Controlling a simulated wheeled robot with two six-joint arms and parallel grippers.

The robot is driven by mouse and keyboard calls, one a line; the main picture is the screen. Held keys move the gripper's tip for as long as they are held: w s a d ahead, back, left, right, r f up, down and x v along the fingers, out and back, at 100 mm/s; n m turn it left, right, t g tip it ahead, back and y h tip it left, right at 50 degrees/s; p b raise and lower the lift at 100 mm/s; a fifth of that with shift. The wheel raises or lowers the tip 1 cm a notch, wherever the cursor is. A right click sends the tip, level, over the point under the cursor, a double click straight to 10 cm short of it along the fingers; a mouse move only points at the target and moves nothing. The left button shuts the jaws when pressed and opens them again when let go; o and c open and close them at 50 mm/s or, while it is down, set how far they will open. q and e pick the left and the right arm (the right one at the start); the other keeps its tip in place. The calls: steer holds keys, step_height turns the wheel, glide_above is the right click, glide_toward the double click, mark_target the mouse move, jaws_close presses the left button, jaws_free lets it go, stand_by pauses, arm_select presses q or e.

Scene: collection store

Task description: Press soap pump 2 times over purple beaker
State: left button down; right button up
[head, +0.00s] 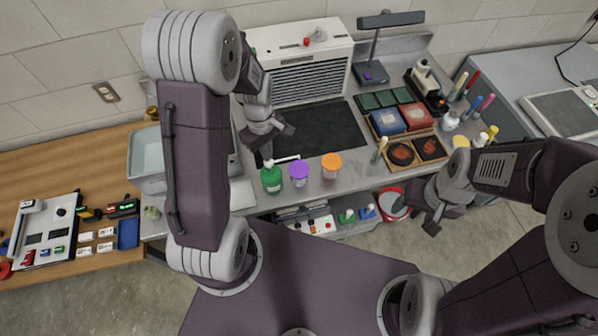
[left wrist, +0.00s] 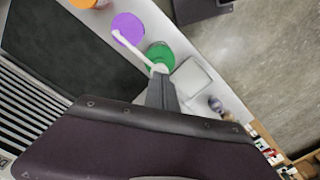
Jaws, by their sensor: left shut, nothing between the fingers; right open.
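The green soap pump bottle (head: 271,179) stands on the grey bench, its white nozzle (head: 287,159) pointing right toward the purple beaker (head: 299,172). In the left wrist view the green bottle (left wrist: 160,55) is seen from above, and its white nozzle (left wrist: 128,46) reaches over the purple beaker (left wrist: 129,27). My left gripper (head: 266,158) is shut and empty, right at the pump head. In the left wrist view its fingertips (left wrist: 160,72) overlap the pump head; whether they touch it I cannot tell. My right gripper (head: 433,225) is open and empty, over the floor in front of the bench.
An orange beaker (head: 331,164) stands right of the purple one. A dark mat (head: 318,130) lies behind them. A white vented unit (head: 305,65) and a lamp (head: 371,70) are at the back. A red-rimmed bucket (head: 392,203) is below the bench.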

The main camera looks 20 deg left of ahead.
arm_select(q)
steer(key=shift+f, duration=0.2)
stand_by(0.5)
steer(key=shift+f+b, duration=1.2)
steer(key=shift+f, duration=0.15)
steer(key=shift+r+p, duration=1.4)
steer(key=shift+r, duration=0.1)
steer(key=shift+r, duration=0.1)
step_height(320, 180, up, 6)
steer(key=p, duration=0.5)
steer(key=shift+p, duration=0.35)
